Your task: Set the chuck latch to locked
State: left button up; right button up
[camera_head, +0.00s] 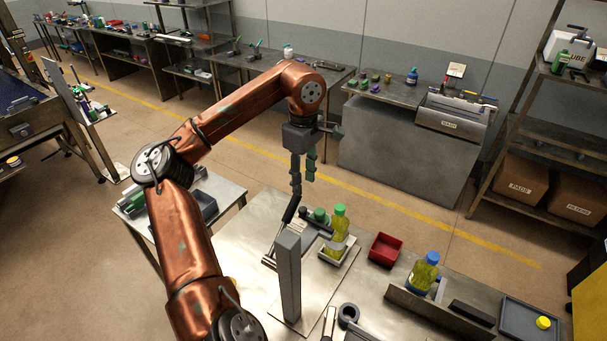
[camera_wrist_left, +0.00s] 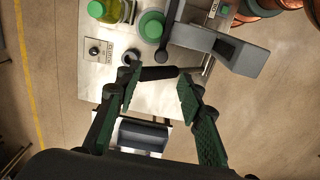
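My left gripper (camera_head: 304,180) hangs above the left part of the near bench. In the left wrist view the gripper (camera_wrist_left: 159,90) is open, its green-padded fingers apart with nothing clamped between them. A black handle (camera_wrist_left: 158,73) lies across the picture just beyond the fingertips; in the head view a black handle (camera_head: 290,210) tilts up just below the gripper. I take it for the chuck latch, but its locked or unlocked position cannot be read. Beside it are a green round part (camera_wrist_left: 152,25) and a small plate with a black knob (camera_wrist_left: 95,50). My right gripper is not in view.
A grey post (camera_head: 288,275) rises close to the handle. A yellow-green bottle with a green cap (camera_head: 340,228) stands to its right. Further right are a red bin (camera_head: 385,250), a blue-capped bottle (camera_head: 424,272) and a grey tray (camera_head: 540,322).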

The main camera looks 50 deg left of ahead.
pick_arm(q)
jog(key=shift+r, duration=0.9)
